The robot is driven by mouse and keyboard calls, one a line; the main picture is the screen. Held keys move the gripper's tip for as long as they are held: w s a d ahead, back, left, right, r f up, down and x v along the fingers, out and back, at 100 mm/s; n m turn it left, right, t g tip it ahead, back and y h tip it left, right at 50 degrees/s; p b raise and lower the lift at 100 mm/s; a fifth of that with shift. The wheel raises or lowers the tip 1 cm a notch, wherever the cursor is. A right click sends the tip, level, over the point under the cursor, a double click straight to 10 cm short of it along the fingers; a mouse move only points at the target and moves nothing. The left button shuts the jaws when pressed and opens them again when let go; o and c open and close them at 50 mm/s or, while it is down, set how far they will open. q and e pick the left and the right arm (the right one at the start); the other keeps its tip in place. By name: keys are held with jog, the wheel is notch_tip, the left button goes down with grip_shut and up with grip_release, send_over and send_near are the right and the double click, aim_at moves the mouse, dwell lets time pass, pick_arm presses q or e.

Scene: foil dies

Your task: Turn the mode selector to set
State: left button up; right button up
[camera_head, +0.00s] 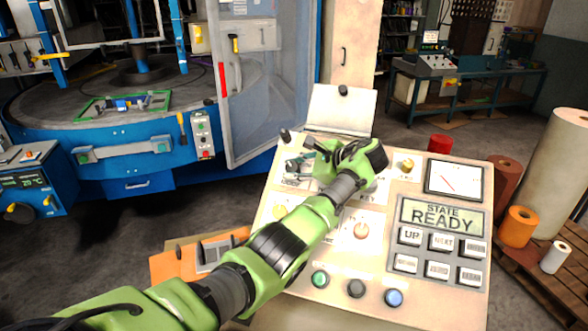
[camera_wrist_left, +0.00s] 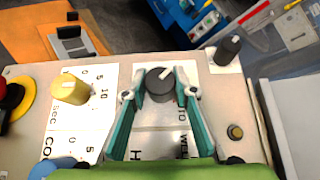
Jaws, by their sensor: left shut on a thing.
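A console panel (camera_head: 385,250) fills the middle of the head view. My left gripper (camera_head: 304,160) reaches over its upper left part. In the left wrist view my left gripper (camera_wrist_left: 161,84) has its two teal fingers closed on opposite sides of a dark round knob (camera_wrist_left: 160,82) with a pale pointer mark. Lettering beside this knob is partly covered, so I cannot tell if it is the mode selector. A second dark knob (camera_wrist_left: 228,50) stands apart on a white plate, and a cream knob (camera_wrist_left: 70,88) sits on a scale. My right gripper does not show.
The panel also carries a lit READY display (camera_head: 442,217), several grey buttons, a meter (camera_head: 454,181) and a row of coloured buttons. A raised pale flap (camera_head: 340,108) stands at its back edge. An orange tray (camera_head: 172,266) lies to the left. A blue machine (camera_head: 130,160) stands behind.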

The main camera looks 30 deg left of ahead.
pick_arm(q)
jog(key=o, duration=1.1)
jog(key=shift+a, duration=0.1)
jog(key=v, duration=1.2)
